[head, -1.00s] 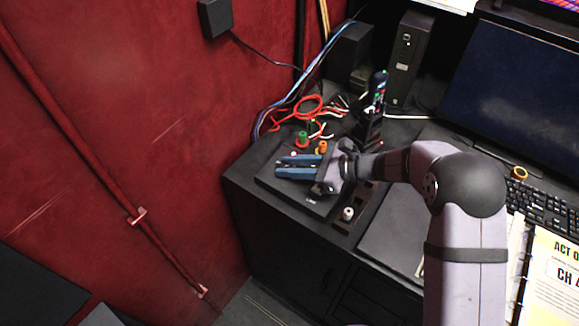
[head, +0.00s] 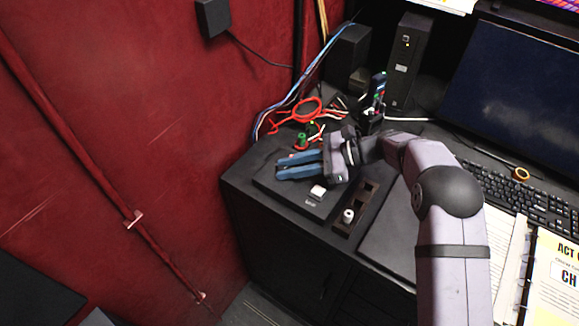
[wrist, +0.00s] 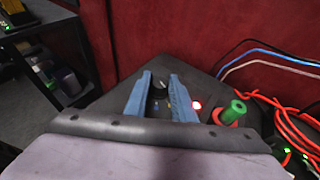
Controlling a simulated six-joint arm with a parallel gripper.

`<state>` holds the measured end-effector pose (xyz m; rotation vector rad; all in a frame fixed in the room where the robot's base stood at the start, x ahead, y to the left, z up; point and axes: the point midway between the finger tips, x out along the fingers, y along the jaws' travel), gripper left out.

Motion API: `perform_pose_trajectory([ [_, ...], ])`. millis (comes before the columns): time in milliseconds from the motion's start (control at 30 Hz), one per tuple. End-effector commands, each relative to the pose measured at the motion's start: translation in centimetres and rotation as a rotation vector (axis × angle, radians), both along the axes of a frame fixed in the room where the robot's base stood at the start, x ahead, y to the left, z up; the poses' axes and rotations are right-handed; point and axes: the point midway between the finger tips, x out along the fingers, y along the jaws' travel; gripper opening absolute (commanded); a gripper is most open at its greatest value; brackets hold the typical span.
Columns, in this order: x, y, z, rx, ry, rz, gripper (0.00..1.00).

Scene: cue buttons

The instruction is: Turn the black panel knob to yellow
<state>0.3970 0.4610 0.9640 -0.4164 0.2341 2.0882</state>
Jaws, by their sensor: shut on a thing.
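The black panel (head: 290,188) lies on the dark desk near its left corner. My gripper (head: 290,166) is low over the panel, its blue fingers pointing left. In the wrist view a dark knob (wrist: 160,85) with a pale mark shows between the two fingers (wrist: 160,80). The fingers are shut on it from both sides. Small blue and yellow marks (wrist: 168,105) show on the panel near the knob, and a red light (wrist: 197,104) glows just right of the fingers. The head view hides the knob behind the fingers, and I cannot read exactly where its mark points.
A green peg-like part (wrist: 235,112) stands right of the fingers in the wrist view. Red cables (head: 300,112) lie behind the panel. A compartment tray (head: 366,197) with a white piece (head: 348,215) is to the right. A red wall (head: 120,110) rises left.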

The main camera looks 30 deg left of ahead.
Motion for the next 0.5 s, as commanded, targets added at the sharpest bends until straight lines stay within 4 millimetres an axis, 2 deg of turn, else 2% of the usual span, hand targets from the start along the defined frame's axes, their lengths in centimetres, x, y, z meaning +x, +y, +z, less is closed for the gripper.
perform_pose_trajectory([
  [67, -0.02, 0.04, 0.11, 0.003, 0.002, 0.0, 0.0],
  [100, -0.02, 0.05, 0.11, 0.003, 0.001, -0.001, 0.25],
  [167, -0.02, 0.05, 0.11, 0.003, 0.002, 0.0, 0.4],
  [500, 0.04, -0.05, 0.08, 0.002, 0.0, -0.001, 0.42],
])
